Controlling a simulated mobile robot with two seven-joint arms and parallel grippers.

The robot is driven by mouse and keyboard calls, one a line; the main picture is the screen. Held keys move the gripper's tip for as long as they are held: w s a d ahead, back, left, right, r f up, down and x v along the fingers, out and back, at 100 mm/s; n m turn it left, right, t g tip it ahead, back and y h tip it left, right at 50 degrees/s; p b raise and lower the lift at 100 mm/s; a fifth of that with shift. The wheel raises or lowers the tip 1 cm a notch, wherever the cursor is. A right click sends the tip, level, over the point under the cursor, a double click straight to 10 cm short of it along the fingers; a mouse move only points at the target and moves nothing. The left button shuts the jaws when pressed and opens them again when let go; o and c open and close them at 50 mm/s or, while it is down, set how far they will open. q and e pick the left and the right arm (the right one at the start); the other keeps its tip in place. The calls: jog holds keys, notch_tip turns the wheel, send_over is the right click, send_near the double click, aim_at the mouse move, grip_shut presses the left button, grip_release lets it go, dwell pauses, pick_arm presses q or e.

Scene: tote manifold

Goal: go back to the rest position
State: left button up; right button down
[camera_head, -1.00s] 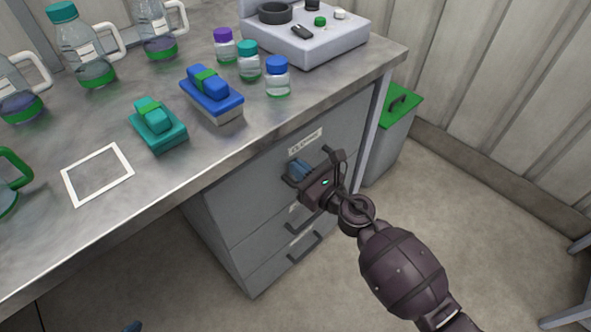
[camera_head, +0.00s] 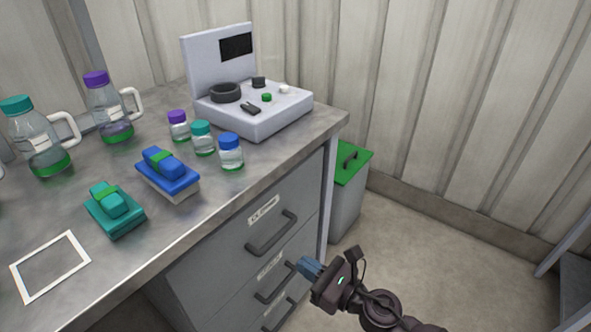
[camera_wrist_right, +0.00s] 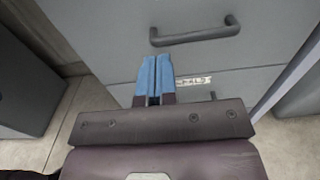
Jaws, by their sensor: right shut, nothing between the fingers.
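My right gripper (camera_head: 308,268) is in front of the grey drawer cabinet (camera_head: 212,278), below the bench top and at the lower middle of the head view. Its blue fingers are shut together with nothing between them. In the right wrist view the closed fingers (camera_wrist_right: 155,78) point toward the drawer fronts, just below a dark drawer handle (camera_wrist_right: 195,32), and appear apart from it. The drawers look closed. My left gripper is in neither view.
The metal bench (camera_head: 215,215) carries jugs, small bottles, a teal block (camera_head: 115,210), a blue block (camera_head: 168,172), a white square outline (camera_head: 50,265) and a grey device (camera_head: 255,112). A green-lidded bin (camera_head: 347,195) stands behind the cabinet.

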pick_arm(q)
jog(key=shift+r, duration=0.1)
pick_arm(e)
jog(key=s+d+r+m+t+h+p, duration=0.3)
jog(key=s+d+m+h, duration=0.4)
jog(key=m, duration=0.6)
jog(key=s+d+r+m+t+h+p, duration=0.1)
jog(key=s+d+m+t+h+p, duration=0.15)
jog(key=s+d+m+p, duration=0.75)
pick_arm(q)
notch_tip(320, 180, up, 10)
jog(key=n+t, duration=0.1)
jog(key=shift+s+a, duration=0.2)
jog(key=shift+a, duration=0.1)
pick_arm(e)
jog(key=s+d+m+g+h, duration=0.2)
jog(key=s+m, duration=0.5)
jog(key=m, duration=0.4)
jog(key=s+d+f+m+g+h, duration=0.1)
jog(key=s+d+m, duration=0.4)
jog(key=m, duration=0.6)
jog(key=s+g+h, duration=0.1)
jog(key=s+g, duration=0.1)
jog(key=shift+s+d+f+h, duration=0.2)
jog(key=shift+s+f+h, duration=0.05)
jog(key=shift+s+h, duration=0.1)
jog(key=shift+g, duration=0.25)
